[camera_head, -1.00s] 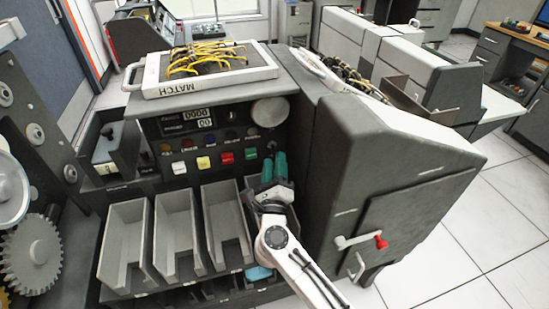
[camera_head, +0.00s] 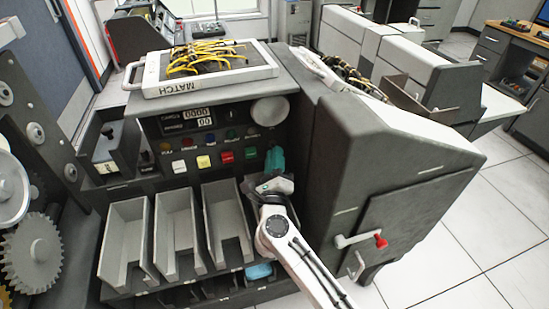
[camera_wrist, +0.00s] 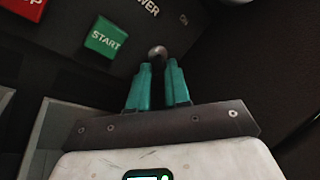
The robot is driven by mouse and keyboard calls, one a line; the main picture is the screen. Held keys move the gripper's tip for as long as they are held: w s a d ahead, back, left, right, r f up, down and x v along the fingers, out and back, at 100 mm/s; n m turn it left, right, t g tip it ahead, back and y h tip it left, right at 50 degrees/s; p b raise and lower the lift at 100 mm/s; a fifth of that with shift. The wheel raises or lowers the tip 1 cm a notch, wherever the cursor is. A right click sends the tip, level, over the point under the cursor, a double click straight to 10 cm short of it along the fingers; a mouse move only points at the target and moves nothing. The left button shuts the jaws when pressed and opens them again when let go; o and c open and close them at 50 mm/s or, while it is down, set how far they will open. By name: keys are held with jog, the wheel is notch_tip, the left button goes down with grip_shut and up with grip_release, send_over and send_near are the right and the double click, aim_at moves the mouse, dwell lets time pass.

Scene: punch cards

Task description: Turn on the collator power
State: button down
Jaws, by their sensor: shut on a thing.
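The collator (camera_head: 222,120) stands in the middle of the head view with its dark control panel facing me. In the wrist view the power switch (camera_wrist: 157,52) shows as a small round grey knob below the partly visible "POWER" label, with an "ON" mark to its upper right. My gripper (camera_wrist: 158,68) has its teal fingers shut on the knob of the switch. In the head view my gripper (camera_head: 275,157) is at the panel's right side and hides the switch. The switch's exact lever position is hard to tell.
The green START button (camera_wrist: 105,37) sits just left of my fingers, with a red button (camera_head: 227,157) farther left. Grey card bins (camera_head: 173,235) stand below the panel. The collator's dark side cabinet (camera_head: 360,160) rises close to the right of my gripper.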

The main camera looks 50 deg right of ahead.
jog(key=shift+r+p, duration=0.25)
jog(key=shift+p, duration=0.55)
jog(key=r+g+y+p, duration=0.1)
jog(key=p, duration=0.5)
jog(key=shift+n, duration=0.3)
jog(key=y+p, duration=0.1)
jog(key=p, duration=0.3)
jog(key=g+p, duration=0.1)
jog(key=p, duration=0.4)
jog(key=shift+s+a+r+n+y, duration=0.1)
jog(key=shift+s+r+n+y, duration=0.05)
jog(key=shift+r+n+y, duration=0.25)
jog(key=g+y+p, duration=0.1)
jog(key=p, duration=0.3)
jog(key=shift+r, duration=0.1)
jog(key=shift+w+r+n+g+y+p, duration=0.1)
jog(key=shift+r+n+g+y+p, duration=0.2)
jog(key=shift+g+y, duration=0.5)
jog(key=shift+w+r+n+g+y+p, duration=0.1)
jog(key=shift+r+n+g+y+p, duration=0.1)
jog(key=shift+n+g+y+p, duration=0.4)
jog(key=shift+g, duration=0.3)
jog(key=c, duration=1.1)
grip_release()
